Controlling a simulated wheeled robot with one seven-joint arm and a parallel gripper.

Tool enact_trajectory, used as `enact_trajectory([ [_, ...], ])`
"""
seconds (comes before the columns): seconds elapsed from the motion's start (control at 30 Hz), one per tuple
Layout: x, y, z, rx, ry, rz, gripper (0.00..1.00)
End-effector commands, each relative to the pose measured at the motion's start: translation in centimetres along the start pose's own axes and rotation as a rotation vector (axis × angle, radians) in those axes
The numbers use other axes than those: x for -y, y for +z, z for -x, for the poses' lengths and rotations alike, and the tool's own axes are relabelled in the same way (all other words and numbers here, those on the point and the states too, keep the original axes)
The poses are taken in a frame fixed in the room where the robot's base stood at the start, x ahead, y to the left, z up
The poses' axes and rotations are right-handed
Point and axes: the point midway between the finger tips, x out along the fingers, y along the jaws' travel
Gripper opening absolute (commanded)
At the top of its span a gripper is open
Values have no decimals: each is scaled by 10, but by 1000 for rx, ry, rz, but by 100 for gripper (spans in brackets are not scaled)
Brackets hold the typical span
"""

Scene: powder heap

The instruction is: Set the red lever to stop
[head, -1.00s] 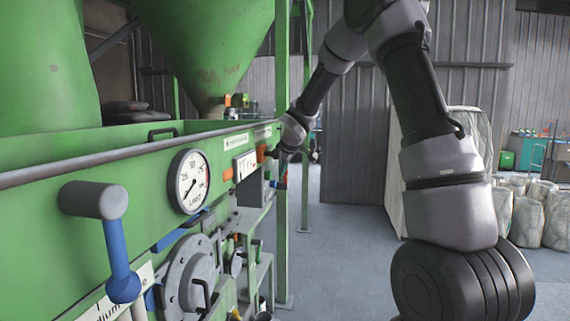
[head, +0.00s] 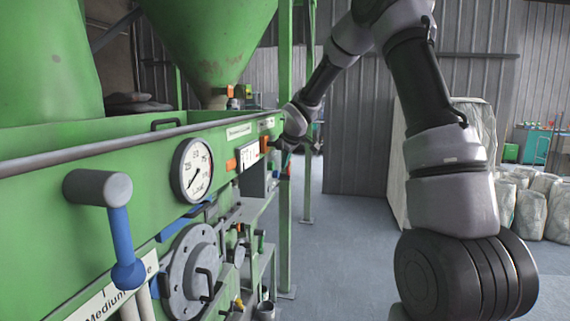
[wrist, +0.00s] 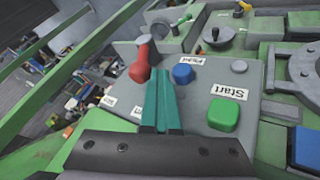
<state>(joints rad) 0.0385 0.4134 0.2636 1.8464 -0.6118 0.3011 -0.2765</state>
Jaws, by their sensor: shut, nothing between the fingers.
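In the wrist view the red lever (wrist: 142,62) stands on a grey control panel (wrist: 258,75), its rounded red end toward the camera. My gripper (wrist: 160,76) has its two teal fingers pressed together with nothing between them. The fingertips are just right of the lever's red end; I cannot tell whether they touch it. Small white labels (wrist: 137,112) lie by the lever, too small to read. In the head view my gripper (head: 284,150) is at the far end of the green machine (head: 120,155), where the lever is not clear.
In the head view a gauge (head: 193,171) and a blue-handled lever (head: 122,245) stick out nearer. Floor to the right (head: 345,250) is clear.

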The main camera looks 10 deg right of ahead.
Motion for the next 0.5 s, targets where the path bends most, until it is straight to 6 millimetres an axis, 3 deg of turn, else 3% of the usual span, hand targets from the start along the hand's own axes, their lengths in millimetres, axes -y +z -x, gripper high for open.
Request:
enact_trajectory([
  [0.5,-8,-4,1,23,-53,-22,0],
])
